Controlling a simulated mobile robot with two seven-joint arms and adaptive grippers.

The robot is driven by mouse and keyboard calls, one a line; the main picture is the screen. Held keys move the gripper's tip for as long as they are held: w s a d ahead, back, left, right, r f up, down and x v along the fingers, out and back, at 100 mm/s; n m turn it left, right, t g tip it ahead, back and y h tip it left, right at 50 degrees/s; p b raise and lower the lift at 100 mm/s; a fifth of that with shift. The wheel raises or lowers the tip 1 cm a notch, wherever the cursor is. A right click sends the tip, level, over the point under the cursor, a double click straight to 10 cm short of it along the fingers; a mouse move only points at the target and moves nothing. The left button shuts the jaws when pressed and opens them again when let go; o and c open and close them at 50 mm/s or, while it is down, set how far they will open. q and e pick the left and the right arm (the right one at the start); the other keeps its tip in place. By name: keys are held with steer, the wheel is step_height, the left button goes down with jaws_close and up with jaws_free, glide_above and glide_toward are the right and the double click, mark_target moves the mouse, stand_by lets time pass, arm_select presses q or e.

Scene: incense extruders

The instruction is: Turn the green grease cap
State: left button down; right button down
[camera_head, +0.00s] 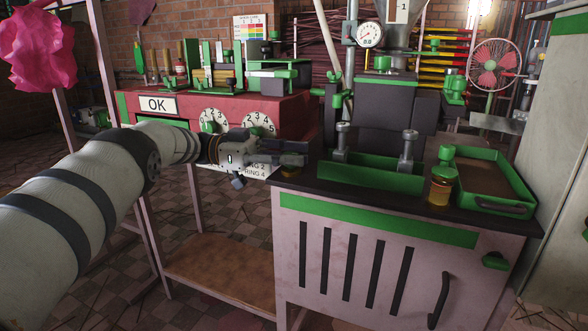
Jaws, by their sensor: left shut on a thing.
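My left gripper (298,153) reaches in from the left, at the left edge of the dark bench top (310,177), in front of the red cabinet. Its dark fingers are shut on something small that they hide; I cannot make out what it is. Several green caps and knobs show, and I cannot tell which is the grease cap. One green knob (446,153) stands at the corner of the green tray, and a green lid (444,174) tops an amber jar (439,191). Both are well right of my left gripper. My right gripper is not in view.
A green trough (372,174) with two metal posts (407,150) lies right of the gripper. A green-rimmed tray (508,208) is at the bench's right end. The red cabinet (286,103) with dials stands behind my left arm. A grey cabinet (560,150) bounds the right.

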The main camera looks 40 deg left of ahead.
mark_target(292, 153)
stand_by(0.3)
arm_select(q)
steer(key=c, duration=1.3)
jaws_free()
step_height(292, 153, up, 10)
